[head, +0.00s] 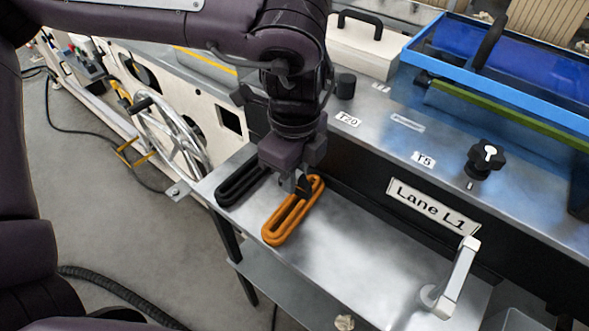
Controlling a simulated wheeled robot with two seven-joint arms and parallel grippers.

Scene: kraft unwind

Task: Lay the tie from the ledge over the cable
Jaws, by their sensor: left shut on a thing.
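An orange coiled cable (277,231) lies as a long flat loop on the metal ledge (363,259). A black coil (231,191) of similar shape lies to its left. My left gripper (298,187) points down at the far end of the orange cable, its fingers shut on a small dark piece (305,184) that looks like the tie. Most of the piece is hidden by the fingers and blends with them. I cannot tell whether it touches the cable. My right gripper is not in view.
A grey lever handle (461,274) stands at the ledge's right. Behind the ledge rises a dark wall with a "Lane L1" sign (432,207). A black knob (485,158) sits on the panel above. The ledge between cable and handle is clear.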

